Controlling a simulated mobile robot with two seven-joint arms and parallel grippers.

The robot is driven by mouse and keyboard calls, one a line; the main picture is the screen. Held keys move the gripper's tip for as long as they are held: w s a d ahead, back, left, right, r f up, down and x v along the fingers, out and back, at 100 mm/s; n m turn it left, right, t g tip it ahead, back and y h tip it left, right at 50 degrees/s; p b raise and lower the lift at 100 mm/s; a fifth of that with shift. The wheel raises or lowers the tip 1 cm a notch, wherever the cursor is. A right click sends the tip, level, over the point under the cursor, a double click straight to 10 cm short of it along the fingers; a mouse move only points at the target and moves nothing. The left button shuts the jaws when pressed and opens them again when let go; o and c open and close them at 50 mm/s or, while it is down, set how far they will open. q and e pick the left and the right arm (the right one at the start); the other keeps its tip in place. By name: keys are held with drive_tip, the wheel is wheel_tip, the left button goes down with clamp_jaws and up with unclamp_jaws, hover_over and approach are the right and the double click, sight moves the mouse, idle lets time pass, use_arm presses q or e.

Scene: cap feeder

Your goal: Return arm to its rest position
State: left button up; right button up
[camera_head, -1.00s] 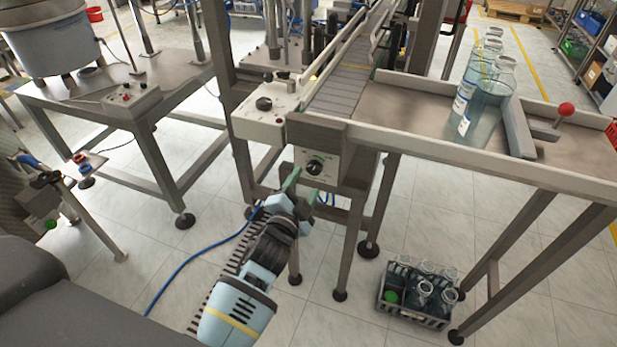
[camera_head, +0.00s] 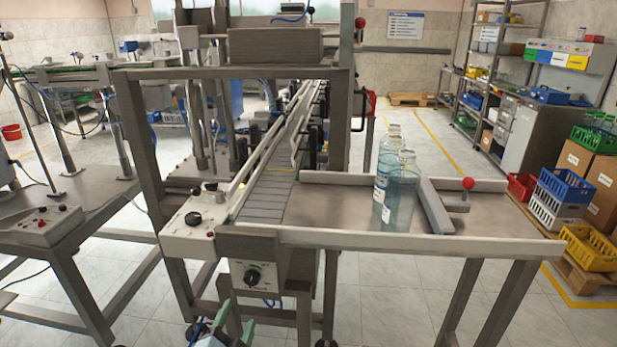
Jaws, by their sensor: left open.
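My left gripper (camera_head: 224,329) shows at the bottom edge of the head view, its green fingers apart and nothing seen between them. It is in front of the conveyor stand, below the control box (camera_head: 253,276) with the black dial. The rest of the left arm is cut off by the lower picture edge. My right gripper is not in view.
Clear bottles (camera_head: 400,195) stand on the side table (camera_head: 320,210) right of the conveyor (camera_head: 270,190). A red-knobbed lever (camera_head: 468,184) is beside them. A second table (camera_head: 80,215) stands at left. Crates (camera_head: 560,195) and boxes are at right.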

use_arm(q)
drive_tip(key=s+f+n+g+p, duration=0.1)
drive_tip(key=s+f+n+g, duration=0.2)
drive_tip(key=s, duration=0.9)
drive_tip(key=s+a+f+n+g+h+p, duration=0.1)
drive_tip(key=s+f+n+g, duration=0.2)
drive_tip(key=s+f, duration=0.4)
drive_tip(key=s+f+n+g+p, duration=0.2)
drive_tip(key=s+f, duration=0.3)
drive_tip(key=s, duration=1.2)
drive_tip(key=shift+s+a+n+g, duration=0.25)
drive_tip(key=shift+n+g, duration=0.15)
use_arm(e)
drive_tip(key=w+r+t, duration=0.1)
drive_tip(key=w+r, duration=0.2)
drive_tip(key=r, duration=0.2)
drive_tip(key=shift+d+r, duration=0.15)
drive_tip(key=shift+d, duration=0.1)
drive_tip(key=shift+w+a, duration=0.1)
